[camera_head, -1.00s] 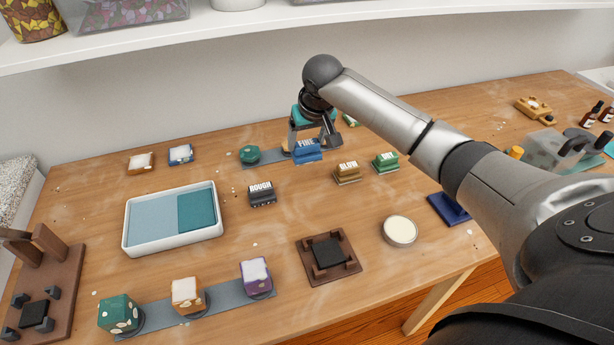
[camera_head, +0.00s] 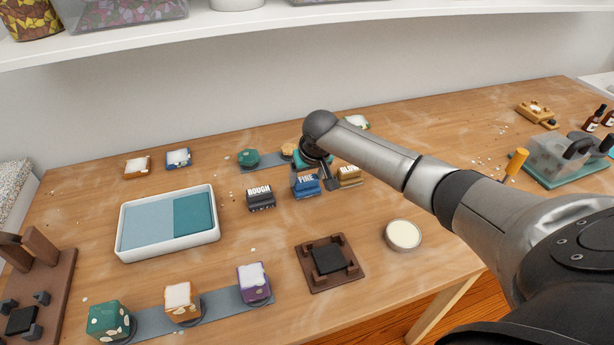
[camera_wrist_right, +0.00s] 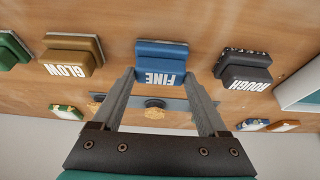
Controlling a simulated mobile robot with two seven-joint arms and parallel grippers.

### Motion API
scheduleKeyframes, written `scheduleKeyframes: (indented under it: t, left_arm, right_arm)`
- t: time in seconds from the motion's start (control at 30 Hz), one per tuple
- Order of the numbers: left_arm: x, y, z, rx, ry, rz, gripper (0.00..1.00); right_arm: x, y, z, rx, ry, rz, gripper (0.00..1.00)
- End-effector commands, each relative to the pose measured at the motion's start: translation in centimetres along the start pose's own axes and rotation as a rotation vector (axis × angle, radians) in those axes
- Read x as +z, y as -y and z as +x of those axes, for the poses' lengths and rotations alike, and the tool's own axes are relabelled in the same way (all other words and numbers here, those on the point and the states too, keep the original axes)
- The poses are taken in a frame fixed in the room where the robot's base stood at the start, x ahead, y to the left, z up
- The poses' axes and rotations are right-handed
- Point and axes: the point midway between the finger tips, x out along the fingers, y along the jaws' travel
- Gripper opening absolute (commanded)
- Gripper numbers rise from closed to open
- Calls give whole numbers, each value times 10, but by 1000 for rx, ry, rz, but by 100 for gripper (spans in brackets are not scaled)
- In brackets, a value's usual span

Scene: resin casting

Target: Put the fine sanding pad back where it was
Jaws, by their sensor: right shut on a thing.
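The fine sanding pad (camera_head: 306,188) is a blue block with a FINE label. It is in the row between the dark ROUGH pad (camera_head: 260,200) and the tan GLOW pad (camera_head: 349,178). My right gripper (camera_head: 308,172) is shut on it from above. In the right wrist view, the two fingers (camera_wrist_right: 161,76) flank the blue pad (camera_wrist_right: 161,50), with the GLOW pad (camera_wrist_right: 72,56) and the ROUGH pad (camera_wrist_right: 245,72) apart on either side. I cannot tell whether its underside touches the table. My left gripper is not in view.
A green pad (camera_wrist_right: 12,50) lies beyond GLOW, hidden by my arm in the head view. A white tray (camera_head: 120,250) stands left, a dark square fixture (camera_head: 352,280) and a round tin (camera_head: 403,235) in front. A grey strip with casts (camera_head: 249,157) is behind.

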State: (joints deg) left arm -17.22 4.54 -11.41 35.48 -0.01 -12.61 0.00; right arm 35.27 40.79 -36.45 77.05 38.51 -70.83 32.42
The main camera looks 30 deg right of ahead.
Motion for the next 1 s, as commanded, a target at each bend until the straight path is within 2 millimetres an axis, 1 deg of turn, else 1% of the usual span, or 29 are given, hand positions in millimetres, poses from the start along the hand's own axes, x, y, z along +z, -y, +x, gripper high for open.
scheduleKeyframes:
  t: [0.1, 0.13, 0.3, 0.33, 0.53, 0.67, 0.77, 0.87, 1.0]
  left_arm:
    - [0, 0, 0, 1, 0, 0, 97]
    - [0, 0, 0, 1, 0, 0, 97]
    - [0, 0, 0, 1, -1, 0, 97]
    - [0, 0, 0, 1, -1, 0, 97]
    - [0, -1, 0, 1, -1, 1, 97]
    - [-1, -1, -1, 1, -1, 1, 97]
    - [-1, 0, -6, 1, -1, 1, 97]
    - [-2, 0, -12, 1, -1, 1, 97]
    - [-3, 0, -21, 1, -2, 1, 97]
  right_arm:
    - [1, 0, 3, 0, 0, 0, 1]
    - [1, 0, 2, 0, 0, 0, 80]
    - [1, 0, 2, 0, 0, 0, 99]
    - [1, 0, 2, 0, 0, 0, 100]
    - [0, 0, 2, 0, -1, 0, 100]
    - [-1, 0, -3, 0, -1, 1, 100]
    - [-2, -1, -14, 0, -1, 0, 100]
    - [-2, 0, -30, 0, -2, -2, 100]
    - [-2, 0, -58, 0, -3, -2, 100]
